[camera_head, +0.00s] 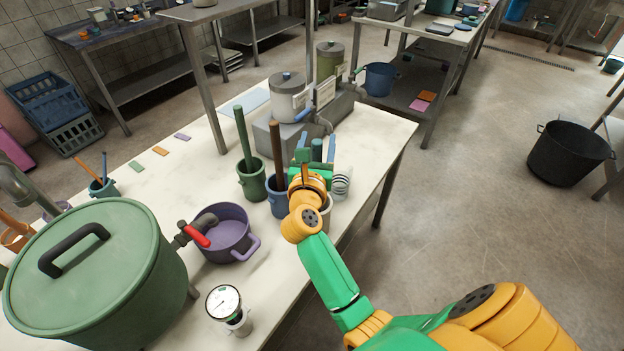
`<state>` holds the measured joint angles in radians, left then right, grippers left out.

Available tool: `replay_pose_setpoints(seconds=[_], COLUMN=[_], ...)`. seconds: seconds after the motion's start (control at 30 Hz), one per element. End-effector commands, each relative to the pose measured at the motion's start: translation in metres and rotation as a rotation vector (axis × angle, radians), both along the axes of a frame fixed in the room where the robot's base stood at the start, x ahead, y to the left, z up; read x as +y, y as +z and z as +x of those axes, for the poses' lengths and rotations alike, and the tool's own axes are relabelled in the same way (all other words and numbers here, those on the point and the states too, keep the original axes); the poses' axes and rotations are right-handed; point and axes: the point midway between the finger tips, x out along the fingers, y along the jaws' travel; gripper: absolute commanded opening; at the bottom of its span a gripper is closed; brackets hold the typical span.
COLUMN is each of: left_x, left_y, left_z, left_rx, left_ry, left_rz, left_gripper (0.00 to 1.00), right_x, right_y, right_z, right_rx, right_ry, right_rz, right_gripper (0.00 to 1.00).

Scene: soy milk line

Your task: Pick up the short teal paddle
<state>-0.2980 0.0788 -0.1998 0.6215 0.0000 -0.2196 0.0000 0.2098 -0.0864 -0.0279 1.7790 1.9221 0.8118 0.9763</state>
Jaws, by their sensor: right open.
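The short teal paddle (316,148) shows as a teal upright handle at the tip of my right arm, near the middle of the white table. My right gripper (317,158) is open, with its fingers around or just in front of this handle; I cannot tell if they touch it. The gripper hides the paddle's lower part and what it stands in. My left gripper is not in view.
To the left stand a blue pot (278,204) with a brown paddle (277,150) and a green pot (252,184) with a long green paddle (243,135). A striped cup (342,182) is close right. A purple pan (225,232) stands in front.

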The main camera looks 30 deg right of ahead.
Motion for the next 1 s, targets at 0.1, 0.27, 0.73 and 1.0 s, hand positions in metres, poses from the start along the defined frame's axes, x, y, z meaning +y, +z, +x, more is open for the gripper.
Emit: replay_pose_setpoints(seconds=[0.1,0.27,0.73,1.0], left_x=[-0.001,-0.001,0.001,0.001], left_y=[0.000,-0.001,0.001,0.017], left_z=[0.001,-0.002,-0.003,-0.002], left_rx=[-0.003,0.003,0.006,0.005], left_ry=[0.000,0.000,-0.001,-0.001], left_rz=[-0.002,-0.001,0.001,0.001], left_gripper=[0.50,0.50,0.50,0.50], right_x=[0.000,0.000,0.000,0.000], right_y=[0.000,0.000,0.003,0.060], right_z=[0.000,0.000,0.000,0.001], right_rx=[0.000,0.001,0.002,-0.005], right_ry=[0.000,0.000,0.000,-0.001], right_rz=[0.000,-0.001,0.001,0.001], right_gripper=[0.62,0.22,0.00,0.00])
